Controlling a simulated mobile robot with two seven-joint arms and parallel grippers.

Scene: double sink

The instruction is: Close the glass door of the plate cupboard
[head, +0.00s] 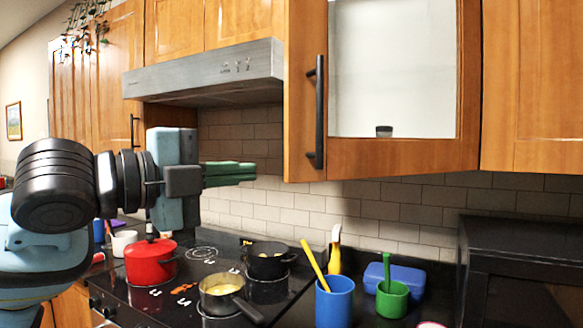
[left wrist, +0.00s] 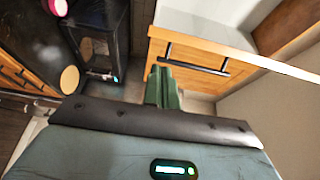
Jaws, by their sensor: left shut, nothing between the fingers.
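The plate cupboard's glass door (head: 392,158) is at upper right in the head view. It has a wooden frame, a large pale pane and a dark vertical handle (head: 316,110) on its left side. How far it stands open is hard to tell. My left gripper (head: 256,173) has its green fingers shut and empty, pointing right, just left of the cupboard's lower left corner. In the left wrist view the fingers (left wrist: 163,80) overlap the wooden panel that carries the handle (left wrist: 190,60); contact is unclear. My right gripper is not in view.
Below are a stove with a red pot (head: 150,260), a saucepan (head: 220,293) and a black pot (head: 268,262). A blue cup (head: 334,302), green cup (head: 392,300) and dark appliance (head: 520,270) stand right. A range hood (head: 205,75) hangs above my gripper.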

